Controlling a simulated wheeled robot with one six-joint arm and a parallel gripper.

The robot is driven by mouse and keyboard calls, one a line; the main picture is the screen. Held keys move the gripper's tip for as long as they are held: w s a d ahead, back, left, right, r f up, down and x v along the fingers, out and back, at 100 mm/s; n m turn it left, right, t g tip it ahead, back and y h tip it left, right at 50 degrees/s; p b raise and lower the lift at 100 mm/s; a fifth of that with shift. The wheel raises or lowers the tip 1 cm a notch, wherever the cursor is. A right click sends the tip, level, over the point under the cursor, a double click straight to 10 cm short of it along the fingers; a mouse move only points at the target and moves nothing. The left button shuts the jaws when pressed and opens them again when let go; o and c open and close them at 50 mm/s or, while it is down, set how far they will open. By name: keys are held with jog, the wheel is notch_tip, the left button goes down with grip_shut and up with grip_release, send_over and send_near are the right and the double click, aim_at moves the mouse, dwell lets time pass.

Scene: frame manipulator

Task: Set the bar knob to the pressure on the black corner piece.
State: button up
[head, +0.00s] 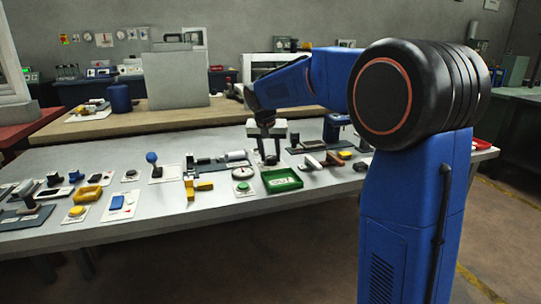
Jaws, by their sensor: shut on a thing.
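My gripper (268,159) points down over the middle of the grey worktable, just behind the green tray. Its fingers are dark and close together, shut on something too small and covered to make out. A round white dial (243,172) lies to its left, and a second round piece lies just in front of that dial. I cannot tell which piece is the bar knob. I cannot pick out the black corner piece, and no pressure reading is legible at this size.
A yellow angled piece (197,188), a blue ball-topped lever (152,160) and a yellow button (77,212) stand to the left. The table's front left has bare strips.

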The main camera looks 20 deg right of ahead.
jog(key=o, duration=1.1)
jog(key=shift+c, duration=0.2)
jog(key=v, duration=1.7)
jog(key=shift+r, duration=0.25)
jog(key=s+d+f+n+y, duration=0.15)
jog(key=s+f, duration=0.25)
jog(key=s, duration=0.6)
jog(key=s+f+n, duration=0.2)
jog(key=s+f, duration=0.2)
jog(key=s, duration=0.6)
jog(key=s+f+n+t+y, duration=0.1)
jog(key=s+f+n, duration=0.1)
jog(key=s+f, duration=1.4)
jog(key=s, duration=0.2)
jog(key=shift+s+f, duration=0.25)
jog(key=shift+s, duration=0.1)
